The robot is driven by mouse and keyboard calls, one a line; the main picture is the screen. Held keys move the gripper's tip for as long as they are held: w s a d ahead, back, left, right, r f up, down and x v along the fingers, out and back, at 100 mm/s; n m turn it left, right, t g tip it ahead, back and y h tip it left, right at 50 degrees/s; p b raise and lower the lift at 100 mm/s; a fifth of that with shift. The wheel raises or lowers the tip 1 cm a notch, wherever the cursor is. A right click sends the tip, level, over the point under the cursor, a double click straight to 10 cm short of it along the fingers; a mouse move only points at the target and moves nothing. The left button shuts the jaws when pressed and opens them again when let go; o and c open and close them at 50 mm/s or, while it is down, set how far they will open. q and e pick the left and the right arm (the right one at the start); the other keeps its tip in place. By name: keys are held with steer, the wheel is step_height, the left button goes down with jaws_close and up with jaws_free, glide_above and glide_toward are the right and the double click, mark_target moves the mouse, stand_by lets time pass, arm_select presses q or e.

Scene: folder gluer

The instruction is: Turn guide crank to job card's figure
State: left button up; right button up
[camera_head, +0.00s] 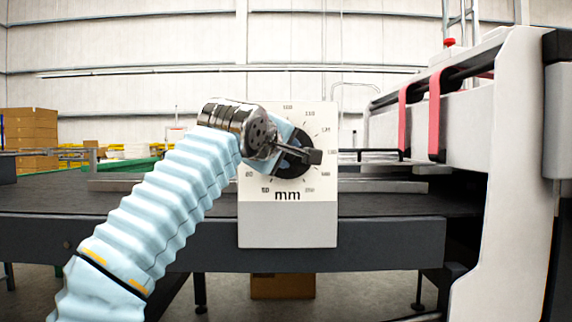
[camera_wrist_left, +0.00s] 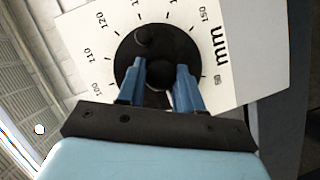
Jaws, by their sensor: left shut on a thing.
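The guide crank is a black round disc (camera_head: 292,171) on the white scale plate (camera_head: 288,224), which is marked in mm with figures around the dial. My left gripper (camera_head: 297,154) is at the dial. Its two blue fingers (camera_wrist_left: 160,73) are shut on the crank, near its middle. My arm and gripper hide part of the dial in the head view, so I cannot read the setting. I see no job card. My right gripper is out of view.
The scale plate stands on the front of a dark conveyor bed (camera_head: 390,228). A white machine frame (camera_head: 512,165) with red bars (camera_head: 434,115) rises at the right. Cardboard boxes (camera_head: 30,135) are stacked at the far left.

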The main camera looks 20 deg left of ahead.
arm_select(q)
steer(key=shift+f+n+t+h+b, duration=0.15)
steer(key=shift+n+t+b, duration=0.3)
steer(key=shift+n+b, duration=0.55)
steer(key=shift+f+n+t+h+b, duration=0.15)
steer(key=shift+n+t+b, duration=0.3)
steer(key=shift+n+b, duration=0.5)
steer(key=shift+n, duration=0.25)
steer(key=o, duration=1)
steer(key=shift+r, duration=0.1)
steer(key=shift+o, duration=0.2)
steer(key=s+a+b, duration=0.1)
steer(key=s+b, duration=0.3)
steer(key=s, duration=0.9)
steer(key=shift+s+a+r+b, duration=0.15)
steer(key=shift+s+a+b, duration=0.15)
steer(key=shift+s+b, duration=0.05)
